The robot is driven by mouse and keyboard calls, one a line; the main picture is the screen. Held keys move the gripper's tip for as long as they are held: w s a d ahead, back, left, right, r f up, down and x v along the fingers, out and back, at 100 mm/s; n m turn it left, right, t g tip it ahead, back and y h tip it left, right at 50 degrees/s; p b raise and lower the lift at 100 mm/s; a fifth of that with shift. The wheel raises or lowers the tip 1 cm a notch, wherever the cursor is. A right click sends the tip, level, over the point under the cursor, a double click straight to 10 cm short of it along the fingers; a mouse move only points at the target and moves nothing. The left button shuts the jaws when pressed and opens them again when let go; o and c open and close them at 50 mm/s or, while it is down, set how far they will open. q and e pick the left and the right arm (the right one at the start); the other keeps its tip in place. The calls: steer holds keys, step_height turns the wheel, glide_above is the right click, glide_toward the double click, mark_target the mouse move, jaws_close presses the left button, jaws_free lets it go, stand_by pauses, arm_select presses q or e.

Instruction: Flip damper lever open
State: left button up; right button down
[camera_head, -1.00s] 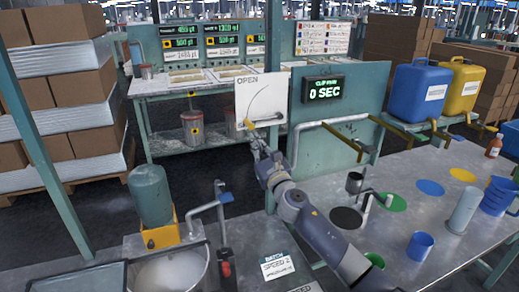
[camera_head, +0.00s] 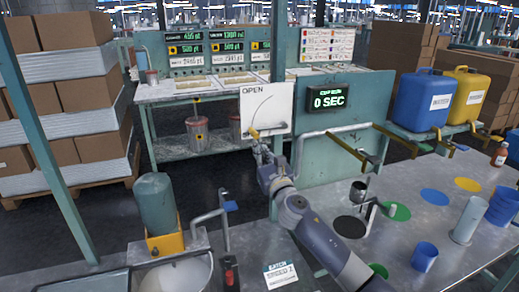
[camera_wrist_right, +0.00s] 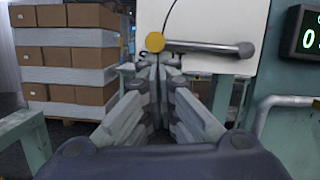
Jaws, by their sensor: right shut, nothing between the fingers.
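The damper lever (camera_wrist_right: 205,47) is a grey bar with a yellow knob (camera_wrist_right: 155,42) at its left end and a round pivot at its right end. It lies almost level across the lower part of a white panel (camera_head: 267,108) marked "OPEN" with a curved line. The yellow knob also shows in the head view (camera_head: 254,134). My right gripper (camera_wrist_right: 158,60) is shut and empty, its fingertips just below the knob in the wrist view. I cannot tell whether they touch it. The right gripper also shows in the head view (camera_head: 257,143). My left gripper is not in view.
A green post stands behind my right arm. A green panel with a "0 SEC" display (camera_head: 329,98) and a grey pipe (camera_head: 330,131) is right of the lever. Below right, a grey table (camera_head: 430,240) holds cups and coloured discs. A green motor (camera_head: 155,203) stands lower left.

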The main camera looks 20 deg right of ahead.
steer(key=shift+r, duration=0.25)
steer(key=shift+d+r+m+g+h+p, duration=0.25)
steer(key=shift+d+r+m+h+p, duration=0.45)
steer(key=shift+r+m+p, duration=1.65)
steer(key=shift+d+r+m+g+h+p, duration=0.35)
steer(key=shift+r+m+h+p, duration=0.85)
steer(key=shift+m, duration=2)
steer(key=shift+d+r+m+g+h+p, duration=0.2)
steer(key=shift+d+r+m+h+p, duration=0.35)
steer(key=shift+r+m+p, duration=1.95)
steer(key=shift+f+m+b, duration=0.3)
steer(key=shift+m, duration=0.05)
steer(key=shift+f, duration=0.1)
